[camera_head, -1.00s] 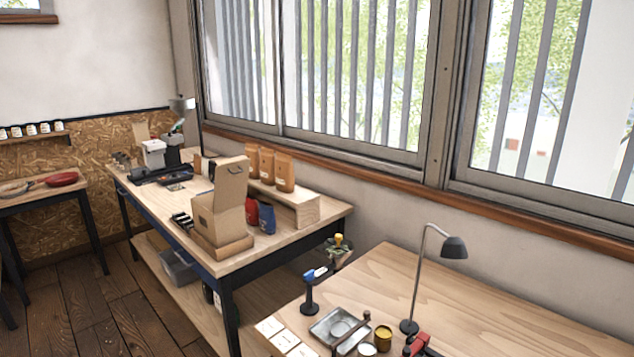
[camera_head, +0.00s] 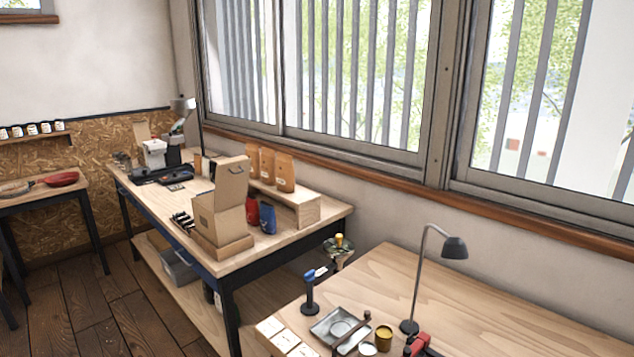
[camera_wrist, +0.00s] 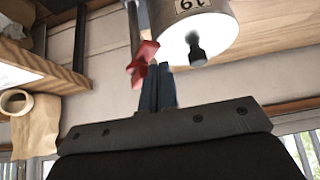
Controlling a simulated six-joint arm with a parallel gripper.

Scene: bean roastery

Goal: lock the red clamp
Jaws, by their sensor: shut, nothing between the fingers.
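In the wrist view, my gripper (camera_wrist: 158,88) is shut and empty, with its dark fingers together. The red clamp (camera_wrist: 142,62) is right at the fingertips, just to their left in the picture. I cannot tell whether they touch. Its far parts run up beside a grey metal bar, and its full shape is hidden. I cannot make out my gripper or this clamp with certainty in the head view.
In the wrist view, a brown paper bag (camera_wrist: 36,130) and a tape-like ring (camera_wrist: 15,103) are at left. In the head view, the near table (camera_head: 490,300) holds a lamp (camera_head: 455,248), a metal tray (camera_head: 338,328) and a red-and-black item (camera_head: 418,344). Its right part is clear.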

